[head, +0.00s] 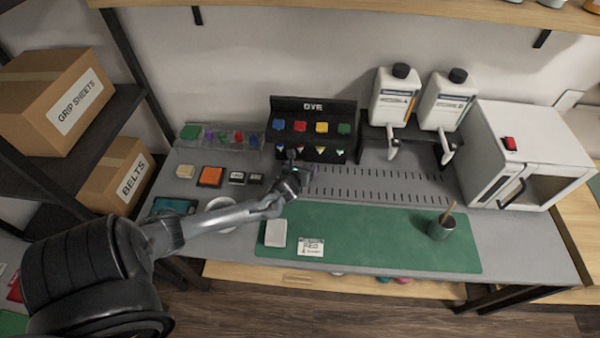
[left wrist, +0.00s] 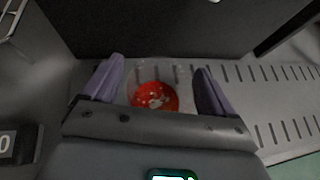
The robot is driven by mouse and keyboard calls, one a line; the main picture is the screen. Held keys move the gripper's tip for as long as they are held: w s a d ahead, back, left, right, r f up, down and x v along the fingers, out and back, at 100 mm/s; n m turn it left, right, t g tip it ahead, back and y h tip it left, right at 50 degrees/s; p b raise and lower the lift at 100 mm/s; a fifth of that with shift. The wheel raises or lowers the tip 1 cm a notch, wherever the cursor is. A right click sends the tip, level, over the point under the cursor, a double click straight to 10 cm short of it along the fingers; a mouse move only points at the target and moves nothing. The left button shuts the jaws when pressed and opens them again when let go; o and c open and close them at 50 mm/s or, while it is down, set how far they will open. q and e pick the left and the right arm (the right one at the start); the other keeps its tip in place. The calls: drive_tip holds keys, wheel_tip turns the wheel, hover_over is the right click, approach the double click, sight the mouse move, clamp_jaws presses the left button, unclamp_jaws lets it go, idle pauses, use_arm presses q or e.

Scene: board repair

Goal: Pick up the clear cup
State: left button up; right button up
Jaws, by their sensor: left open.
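The clear cup (left wrist: 154,97) shows from above in the left wrist view, with red contents dotted with pale flecks. It stands at the edge of the slotted grey panel. My left gripper (left wrist: 158,88) is open, its two purple fingers on either side of the cup in that view. I cannot tell whether they touch it. In the head view my left gripper (head: 296,165) is in front of the black dye rack, and the cup is hidden or too small to make out there. My right gripper is in neither view.
The black dye rack (head: 313,106) with several coloured pieces stands just behind my left gripper. Two white bottles (head: 394,98) are on a black stand to its right. A green mat (head: 370,240) holds a dark pot (head: 441,228) and a white block (head: 275,233); its middle is clear.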

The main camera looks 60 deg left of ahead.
use_arm(q)
drive_tip(key=c, duration=1.2)
drive_tip(key=shift+o, duration=0.2)
drive_tip(key=shift+r, duration=0.2)
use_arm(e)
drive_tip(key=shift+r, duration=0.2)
